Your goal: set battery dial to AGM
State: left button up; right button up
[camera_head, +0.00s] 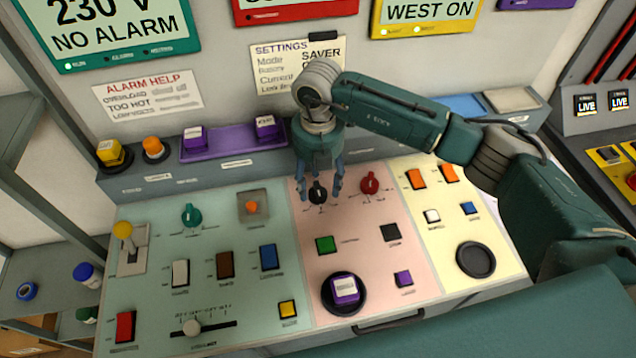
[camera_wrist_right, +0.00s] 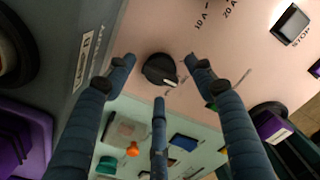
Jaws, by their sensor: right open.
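A black dial (camera_head: 318,192) sits on the pink section of the sloping console. It also shows in the right wrist view (camera_wrist_right: 160,70), with a white pointer mark at its lower right edge. I cannot read its position labels, so I cannot tell which knob is named battery. My right gripper (camera_head: 320,190) comes down over the black dial from above. Its three blue-grey fingers (camera_wrist_right: 160,75) are open and spread around the dial, apart from it, with nothing held. The fingers hide part of the dial's surroundings in the head view. My left gripper is not in view.
A red dial (camera_head: 370,183) stands close right of the black one. A settings note (camera_head: 285,60) hangs on the wall behind.

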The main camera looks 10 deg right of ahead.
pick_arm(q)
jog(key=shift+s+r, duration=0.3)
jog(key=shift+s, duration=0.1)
pick_arm(e)
jog(key=shift+f, duration=1.15)
jog(key=c, duration=1.1)
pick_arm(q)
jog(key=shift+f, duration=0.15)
